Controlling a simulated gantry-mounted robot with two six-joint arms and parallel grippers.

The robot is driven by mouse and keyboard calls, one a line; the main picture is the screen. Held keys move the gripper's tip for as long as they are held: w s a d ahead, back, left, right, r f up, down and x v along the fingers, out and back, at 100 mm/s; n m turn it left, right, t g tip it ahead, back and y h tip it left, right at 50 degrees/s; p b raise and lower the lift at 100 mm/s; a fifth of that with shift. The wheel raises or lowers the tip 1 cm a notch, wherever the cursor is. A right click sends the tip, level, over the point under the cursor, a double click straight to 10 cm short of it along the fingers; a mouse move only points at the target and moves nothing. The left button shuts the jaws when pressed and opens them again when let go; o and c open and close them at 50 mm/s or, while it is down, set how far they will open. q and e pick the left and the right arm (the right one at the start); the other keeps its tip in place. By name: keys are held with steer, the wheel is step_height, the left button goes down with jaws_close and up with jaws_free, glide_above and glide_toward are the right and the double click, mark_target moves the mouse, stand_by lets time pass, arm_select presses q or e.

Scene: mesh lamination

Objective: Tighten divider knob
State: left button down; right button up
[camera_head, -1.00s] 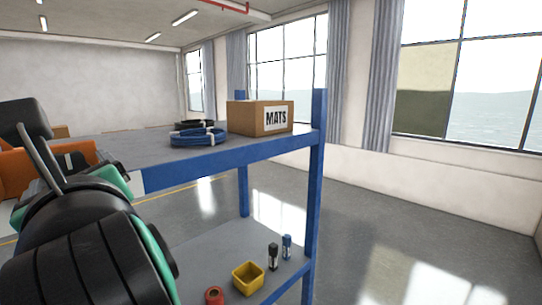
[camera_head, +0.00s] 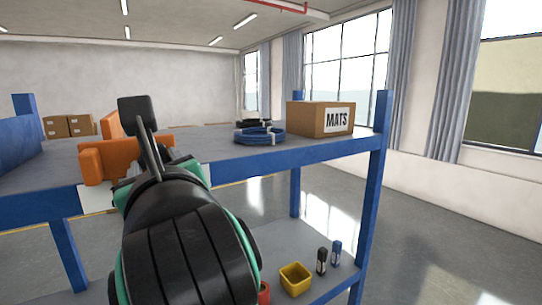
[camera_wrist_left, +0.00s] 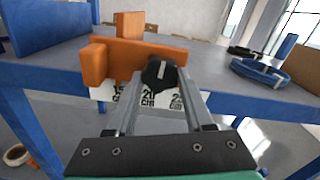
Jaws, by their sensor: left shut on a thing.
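An orange divider (camera_head: 97,160) stands at the front edge of the blue shelf's grey top. In the left wrist view the divider (camera_wrist_left: 120,57) has a dark knob (camera_wrist_left: 160,72) with a pale bar mark on its front face. My left gripper (camera_wrist_left: 160,84) is shut on this knob, one finger on each side. A white scale label (camera_wrist_left: 148,99) with 15, 20 and partly covered 25 cm marks lies below the divider. In the head view my left arm hides the knob and fingertips. My right gripper is not in view.
A blue panel (camera_head: 20,147) stands left of the divider. Blue cable coils (camera_head: 258,136) and a MATS box (camera_head: 320,119) sit to its right on the top.

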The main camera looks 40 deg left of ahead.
arm_select(q)
steer(key=shift+s+r+m+p, duration=0.15)
steer(key=shift+m+p, duration=1.55)
steer(key=shift+m, duration=2.6)
steer(key=shift+s+r+m+p, duration=0.1)
steer(key=shift+m+p, duration=1.55)
steer(key=shift+m, duration=2.65)
steer(key=shift+c, duration=1.4)
jaws_free()
steer(key=shift+f, duration=0.1)
